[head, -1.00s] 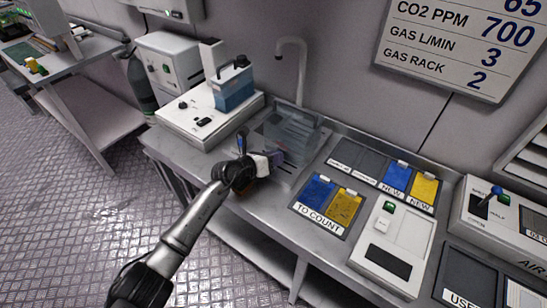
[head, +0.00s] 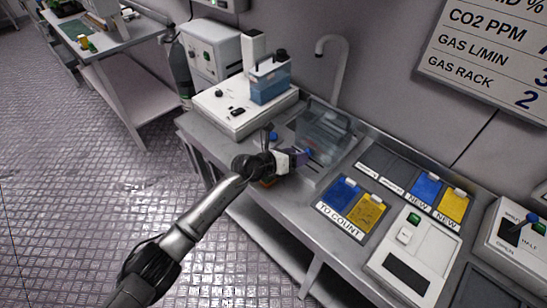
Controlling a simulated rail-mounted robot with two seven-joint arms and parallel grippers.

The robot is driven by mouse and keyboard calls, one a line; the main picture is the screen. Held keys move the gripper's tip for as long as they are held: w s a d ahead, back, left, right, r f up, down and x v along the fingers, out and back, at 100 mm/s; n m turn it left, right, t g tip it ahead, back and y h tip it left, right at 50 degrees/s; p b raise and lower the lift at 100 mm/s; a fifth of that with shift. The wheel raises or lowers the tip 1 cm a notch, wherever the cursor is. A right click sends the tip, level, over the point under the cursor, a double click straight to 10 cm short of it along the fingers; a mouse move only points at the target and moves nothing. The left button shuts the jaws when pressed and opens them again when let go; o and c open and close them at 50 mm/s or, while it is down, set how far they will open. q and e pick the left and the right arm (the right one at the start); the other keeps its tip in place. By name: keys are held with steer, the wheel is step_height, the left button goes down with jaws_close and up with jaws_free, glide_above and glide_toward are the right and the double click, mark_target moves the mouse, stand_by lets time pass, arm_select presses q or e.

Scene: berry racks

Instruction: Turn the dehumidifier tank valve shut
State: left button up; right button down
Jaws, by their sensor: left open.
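A clear tank (head: 326,128) with a faint bluish tint stands in the sink area of the steel bench, under the bent tap; it looks like the dehumidifier tank. A small blue part (head: 308,152), perhaps its valve, shows low on the tank's near side. The fingers partly hide the part, so contact and the valve's angle cannot be told. My right gripper is not in view.
A white device (head: 232,112) with a blue-filled container (head: 270,82) stands left of the tank. The tap (head: 343,70) rises behind it. Right are the TO COUNT tray (head: 341,228) with blue and yellow cards, and a white instrument (head: 412,262).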

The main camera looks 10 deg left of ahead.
arm_select(q)
steer(key=p+v, duration=0.3)
steer(key=v, duration=0.6)
steer(key=shift+s+a+r, duration=0.1)
steer(key=shift+a, duration=0.05)
steer(key=shift+v, duration=0.85)
